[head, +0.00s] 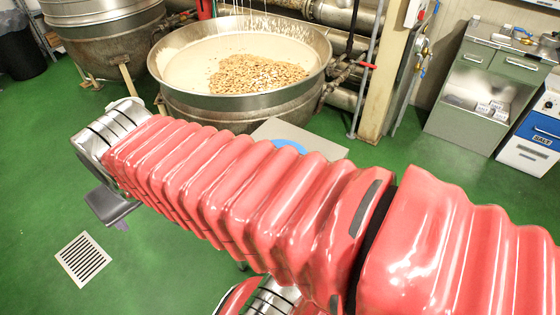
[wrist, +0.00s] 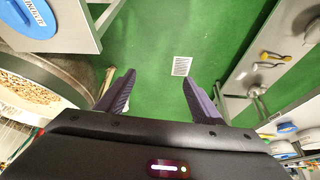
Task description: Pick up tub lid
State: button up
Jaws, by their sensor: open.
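A round blue lid (wrist: 35,12) with a white label lies on a grey table top (wrist: 75,40) in the upper left of the wrist view. The label lettering is too small to read surely. In the head view a sliver of a blue round thing (head: 289,146) shows on a grey surface (head: 325,147), mostly hidden behind my red arm. My gripper (wrist: 157,80) is open and empty, its two dark fingers apart above the green floor. The blue lid is off to the left of the fingers and not touching them.
A large kettle (head: 170,89) holds white mass and nuts; another kettle (head: 95,28) stands left. A floor drain (head: 83,260) lies in open green floor. A grey cabinet (head: 470,110) and blue-and-white bin (head: 527,150) stand right. A bench (wrist: 238,85) with yellow-handled tools shows in the wrist view.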

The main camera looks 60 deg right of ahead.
jog(key=o, duration=0.4)
jog(key=d+m, duration=0.1)
jog(key=d, duration=0.2)
jog(key=w+d+f+m+h, duration=0.1)
jog(key=d+m, duration=0.1)
jog(key=d, duration=0.1)
jog(key=w+d+m+g, duration=0.1)
jog(key=d, duration=0.3)
jog(key=shift+w+f+m+h, duration=0.15)
jog(key=shift+m+h, duration=0.15)
jog(key=shift+c, duration=0.2)
jog(key=s+d+f+m+g, duration=0.1)
jog(key=s+d+f+m, duration=0.2)
jog(key=d, duration=0.6)
jog(key=s+d+f+m+g+h, duration=0.1)
jog(key=d+m, duration=0.4)
jog(key=d, duration=0.5)
jog(key=s+d+f+m+g, duration=0.2)
jog(key=s+d+f+m, duration=0.2)
jog(key=d, duration=0.6)
jog(key=shift+s+f+g+h, duration=0.3)
jog(key=shift+f+g+h, duration=0.1)
jog(key=shift+f, duration=0.05)
jog(key=shift+d, duration=0.1)
jog(key=shift+x, duration=4.3)
jog(key=shift+f, duration=0.15)
jog(key=shift+x, duration=2.5)
jog(key=shift+w, duration=0.2)
jog(key=shift+c, duration=0.7)
